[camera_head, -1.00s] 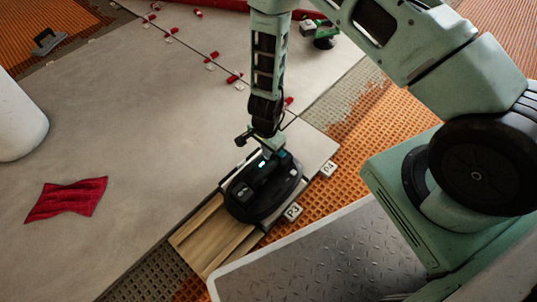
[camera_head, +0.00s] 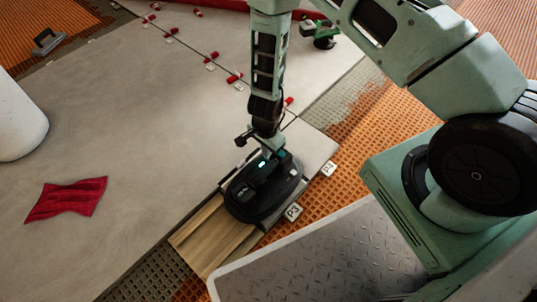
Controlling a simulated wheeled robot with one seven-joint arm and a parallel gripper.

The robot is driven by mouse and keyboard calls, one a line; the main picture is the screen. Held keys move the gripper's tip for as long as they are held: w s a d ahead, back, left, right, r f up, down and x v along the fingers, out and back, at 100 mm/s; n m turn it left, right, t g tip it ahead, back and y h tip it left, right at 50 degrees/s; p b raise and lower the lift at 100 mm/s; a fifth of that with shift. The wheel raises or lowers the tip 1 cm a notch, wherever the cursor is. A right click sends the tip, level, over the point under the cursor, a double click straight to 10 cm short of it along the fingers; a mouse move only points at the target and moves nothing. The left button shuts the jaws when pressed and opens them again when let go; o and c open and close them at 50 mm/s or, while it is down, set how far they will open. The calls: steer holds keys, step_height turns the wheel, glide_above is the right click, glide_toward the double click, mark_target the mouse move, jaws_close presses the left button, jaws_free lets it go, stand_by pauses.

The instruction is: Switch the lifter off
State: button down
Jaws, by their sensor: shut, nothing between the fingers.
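The lifter (camera_head: 264,190) is a black oval device at the lower middle of the head view. It rests at the seam between a grey tile and the wooden boards, close to the labels P3 and P4. A small pale light shows on its top. My gripper (camera_head: 270,150) is at the lower end of my arm, right at the lifter's upper side. It is shut and holds nothing. The fingertips are small and dark here, and I cannot tell whether they touch the lifter. The switch itself cannot be made out.
Wooden boards (camera_head: 213,236) lie below left of the lifter. Markers P3 (camera_head: 293,211) and P4 (camera_head: 328,169) stand at its right. A red cloth (camera_head: 66,199) lies on the large grey tile. Several red clips line the tile joint. A metal plate (camera_head: 330,260) is at the bottom.

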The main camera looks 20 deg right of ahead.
steer(key=shift+f+b, duration=0.6)
steer(key=shift+f, duration=0.3)
stand_by(0.6)
step_height(320, 180, up, 7)
steer(key=p, duration=0.7)
steer(key=shift+r+p, duration=0.1)
steer(key=shift+p, duration=0.2)
